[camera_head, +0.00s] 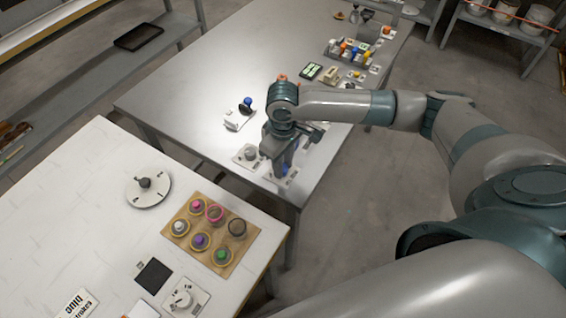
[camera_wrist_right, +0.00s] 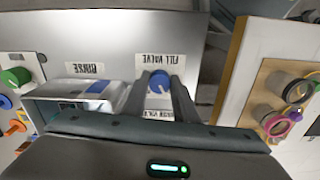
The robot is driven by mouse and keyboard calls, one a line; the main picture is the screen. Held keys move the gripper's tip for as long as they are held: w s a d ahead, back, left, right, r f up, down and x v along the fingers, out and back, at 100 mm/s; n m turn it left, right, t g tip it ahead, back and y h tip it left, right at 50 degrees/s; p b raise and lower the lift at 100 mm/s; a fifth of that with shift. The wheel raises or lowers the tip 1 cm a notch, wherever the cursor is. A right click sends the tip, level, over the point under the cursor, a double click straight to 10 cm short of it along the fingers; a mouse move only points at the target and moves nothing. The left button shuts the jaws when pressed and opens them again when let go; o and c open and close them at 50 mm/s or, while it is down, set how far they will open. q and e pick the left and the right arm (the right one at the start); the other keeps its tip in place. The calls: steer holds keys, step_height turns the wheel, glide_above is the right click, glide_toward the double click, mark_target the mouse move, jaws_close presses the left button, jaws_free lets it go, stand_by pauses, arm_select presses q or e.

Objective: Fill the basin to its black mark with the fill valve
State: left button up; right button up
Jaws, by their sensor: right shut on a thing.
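The fill valve is a blue knob (camera_wrist_right: 159,82) on a white plate, with an upside-down "FILL VALVE" label beside it in the right wrist view. The knob also shows low in front of my right gripper in the head view (camera_head: 284,170). My right gripper (camera_head: 280,163) points down at the near edge of the grey table, its fingers shut on the knob. A pale box-like vessel (camera_wrist_right: 45,92) with blue inside, likely the basin, stands left of the valve by a "RINSE" label. Its black mark and level cannot be made out. My left gripper is out of view.
A plate with a grey knob (camera_head: 250,153) lies just left of my right gripper. A white stand with a blue knob (camera_head: 247,102) is further back. The near white table holds a wooden pot rack (camera_head: 241,255) and a round dial (camera_head: 160,190). Bottles stand at the far end.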

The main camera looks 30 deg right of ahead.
steer(key=n+p, duration=0.2)
steer(key=p, duration=0.1)
steer(key=shift+r, duration=0.35)
steer(key=shift+f+n+p, duration=0.25)
steer(key=shift+n+p, duration=0.2)
steer(key=shift+n, duration=0.35)
steer(key=shift+w, duration=0.1)
steer(key=o, duration=1.1)
steer(key=shift+c, duration=0.2)
step_height(320, 180, up, 17)
steer(key=b, duration=0.3)
steer(key=shift+r, duration=0.2)
steer(key=shift+f, duration=0.1)
